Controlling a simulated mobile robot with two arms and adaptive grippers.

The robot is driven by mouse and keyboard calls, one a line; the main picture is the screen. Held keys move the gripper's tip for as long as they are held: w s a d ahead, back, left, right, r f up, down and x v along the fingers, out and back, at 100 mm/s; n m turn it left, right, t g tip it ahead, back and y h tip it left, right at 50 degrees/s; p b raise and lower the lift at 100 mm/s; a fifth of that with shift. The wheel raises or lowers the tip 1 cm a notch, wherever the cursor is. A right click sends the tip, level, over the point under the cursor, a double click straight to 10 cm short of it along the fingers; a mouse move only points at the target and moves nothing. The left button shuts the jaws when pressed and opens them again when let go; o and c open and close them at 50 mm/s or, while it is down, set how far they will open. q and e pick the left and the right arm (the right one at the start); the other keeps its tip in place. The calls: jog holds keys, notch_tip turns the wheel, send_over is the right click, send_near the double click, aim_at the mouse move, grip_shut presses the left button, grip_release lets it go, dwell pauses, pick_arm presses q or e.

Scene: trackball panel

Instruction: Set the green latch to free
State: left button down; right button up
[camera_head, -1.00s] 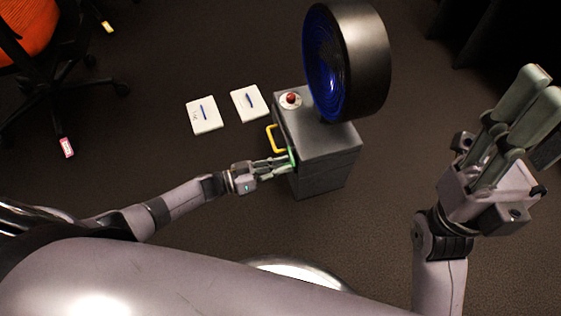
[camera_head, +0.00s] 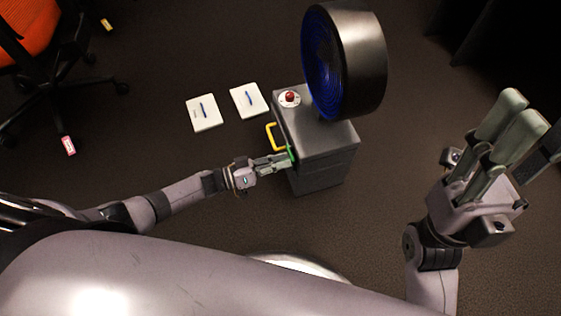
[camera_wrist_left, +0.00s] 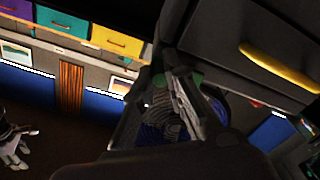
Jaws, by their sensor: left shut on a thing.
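The green latch (camera_head: 291,153) is on the left side of the grey cabinet (camera_head: 322,142), below the yellow handle (camera_head: 271,136). My left gripper (camera_head: 284,161) is at the latch and is shut on it. In the left wrist view a bit of the green latch (camera_wrist_left: 192,78) shows near the fingers (camera_wrist_left: 185,105), which hide most of it. The latch's exact position is hard to tell. My right gripper (camera_head: 512,128) is at the right, well away from the cabinet, with its fingers apart and nothing between them.
A red trackball (camera_head: 290,96) sits on the cabinet top beside a large black and blue round fan-like thing (camera_head: 352,62). Two white cards (camera_head: 204,113) lie left of the cabinet. An orange chair (camera_head: 28,25) stands at the far left. Floor is clear in front.

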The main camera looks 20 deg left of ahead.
pick_arm(q)
jog(key=c, duration=1.7)
grip_release()
jog(key=shift+w+a, duration=0.1)
jog(key=shift+o, duration=0.5)
jog(key=v, duration=1.2)
